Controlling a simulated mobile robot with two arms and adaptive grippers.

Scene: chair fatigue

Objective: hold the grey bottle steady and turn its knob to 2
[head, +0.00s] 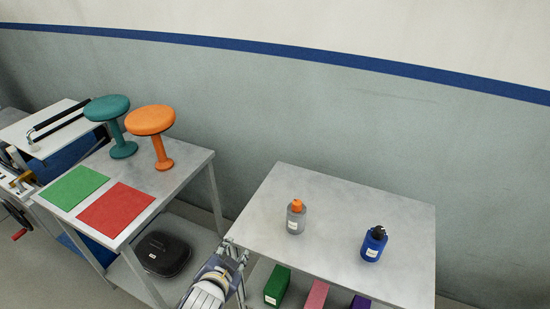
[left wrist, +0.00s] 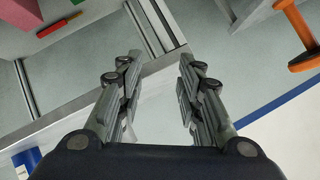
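The grey bottle (head: 295,218) stands upright on the right grey table, with an orange knob (head: 296,204) on top. The knob's setting is too small to read. My left gripper (head: 236,250) is at that table's left front corner, to the left of the bottle and apart from it. In the left wrist view my left gripper (left wrist: 158,90) is open, with nothing between its fingers. The grey bottle cannot be made out in that view. My right gripper is in neither view.
A blue bottle (head: 374,244) with a black top stands right of the grey one. A green box (head: 277,285) and others sit on the shelf below. The left table (head: 190,157) holds teal (head: 107,108) and orange (head: 150,120) stools and green and red mats.

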